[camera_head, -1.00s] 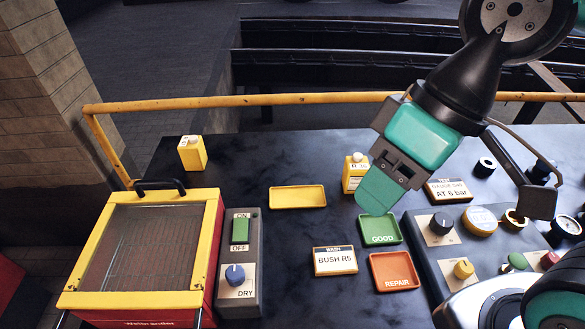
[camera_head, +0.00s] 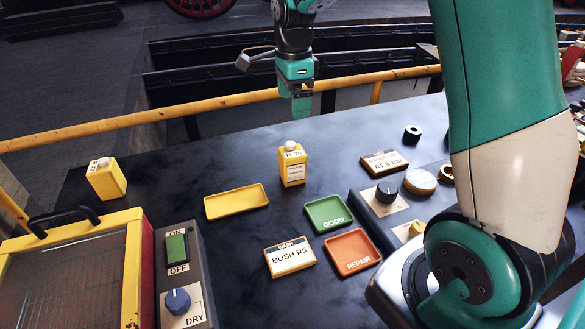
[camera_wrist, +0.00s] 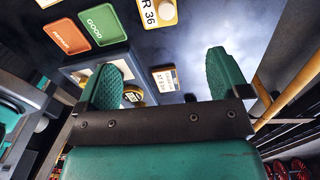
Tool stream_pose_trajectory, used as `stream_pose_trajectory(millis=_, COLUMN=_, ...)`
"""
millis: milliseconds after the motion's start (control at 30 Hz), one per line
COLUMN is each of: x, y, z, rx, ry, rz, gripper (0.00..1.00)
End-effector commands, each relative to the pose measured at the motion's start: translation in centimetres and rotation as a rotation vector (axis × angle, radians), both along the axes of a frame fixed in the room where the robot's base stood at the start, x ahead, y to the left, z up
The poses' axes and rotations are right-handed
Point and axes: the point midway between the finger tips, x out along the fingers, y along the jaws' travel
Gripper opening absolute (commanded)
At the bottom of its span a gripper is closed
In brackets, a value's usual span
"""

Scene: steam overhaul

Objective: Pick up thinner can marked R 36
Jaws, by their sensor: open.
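The yellow thinner can (camera_head: 292,167) with a pale cap stands upright on the dark bench, behind the green tray. In the wrist view the can (camera_wrist: 157,13) shows at the top edge, partly cut off, with R 36 readable on its label. My gripper (camera_head: 301,104) points down above and behind the can, near the yellow rail, apart from it. In the wrist view my gripper (camera_wrist: 164,78) has its two green fingers spread wide, with nothing between them. A second yellow can (camera_head: 106,180) stands at the far left; its marking is too small to read.
An empty yellow tray (camera_head: 236,201) lies left of the can. The green GOOD tray (camera_head: 328,213) and orange REPAIR tray (camera_head: 352,251) lie in front. The yellow rail (camera_head: 215,105) runs along the back.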

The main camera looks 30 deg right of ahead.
Motion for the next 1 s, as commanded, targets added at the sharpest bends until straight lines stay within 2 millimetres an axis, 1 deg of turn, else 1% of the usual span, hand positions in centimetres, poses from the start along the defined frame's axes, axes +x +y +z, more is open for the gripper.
stream_pose_trajectory(millis=300, x=-0.2, y=0.0, z=-7.0, rx=0.001, ry=0.008, rz=0.000, gripper=0.94)
stream_pose_trajectory(millis=400, x=-0.2, y=0.0, z=-8.9, rx=0.001, ry=0.006, rz=0.001, gripper=0.94)
stream_pose_trajectory(millis=500, x=-0.1, y=0.0, z=-10.2, rx=0.001, ry=0.004, rz=0.002, gripper=0.94)
stream_pose_trajectory(millis=733, x=-0.2, y=0.1, z=-11.9, rx=0.001, ry=0.005, rz=0.003, gripper=0.94)
stream_pose_trajectory(millis=900, x=-0.3, y=0.3, z=-14.6, rx=0.001, ry=0.005, rz=0.003, gripper=0.94)
stream_pose_trajectory(millis=1000, x=-0.3, y=0.3, z=-15.8, rx=0.001, ry=0.003, rz=0.003, gripper=0.94)
